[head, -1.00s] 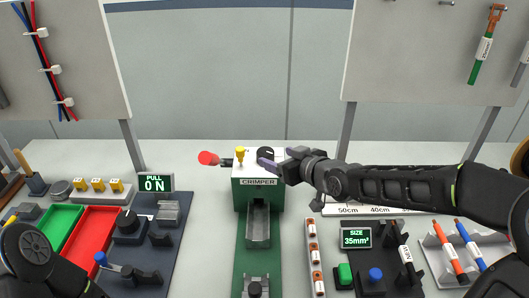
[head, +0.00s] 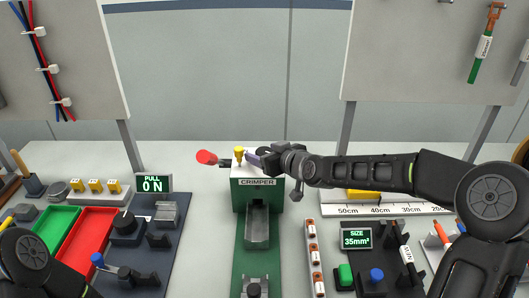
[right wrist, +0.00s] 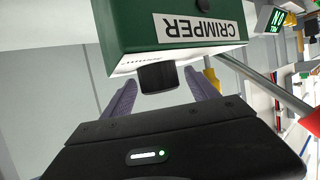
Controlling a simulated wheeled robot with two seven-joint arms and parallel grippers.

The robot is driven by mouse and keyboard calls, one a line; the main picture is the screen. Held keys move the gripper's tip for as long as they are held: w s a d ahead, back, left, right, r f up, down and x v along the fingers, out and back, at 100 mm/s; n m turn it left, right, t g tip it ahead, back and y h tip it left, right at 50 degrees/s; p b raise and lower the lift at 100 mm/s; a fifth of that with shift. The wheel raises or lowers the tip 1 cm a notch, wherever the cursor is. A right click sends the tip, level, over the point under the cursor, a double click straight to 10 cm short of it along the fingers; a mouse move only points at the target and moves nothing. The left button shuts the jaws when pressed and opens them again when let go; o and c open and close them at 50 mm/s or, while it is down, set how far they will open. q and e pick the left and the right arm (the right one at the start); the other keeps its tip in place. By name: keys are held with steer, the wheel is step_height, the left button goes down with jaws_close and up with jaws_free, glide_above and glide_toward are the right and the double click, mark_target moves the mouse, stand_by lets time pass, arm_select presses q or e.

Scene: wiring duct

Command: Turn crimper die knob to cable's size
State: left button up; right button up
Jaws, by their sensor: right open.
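The green crimper (head: 258,195) with a white top stands at the middle of the table. Its black die knob (right wrist: 157,77) shows in the right wrist view, between the two purple fingers of my right gripper (right wrist: 161,92). The gripper is open, with one finger on each side of the knob and no clear contact. In the head view my right gripper (head: 258,159) is at the crimper's top and mostly hides the knob. The size display (head: 356,239) reads 35mm². A labelled dark cable (head: 407,258) lies near it. My left gripper is out of view.
A yellow part (head: 239,154) and a red-ended lever (head: 207,157) sit left of the knob, close to the fingers. A ruler strip (head: 375,210) lies under my right arm. Green (head: 47,243) and red trays are at left.

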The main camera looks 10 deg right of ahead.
steer(key=c, duration=1.4)
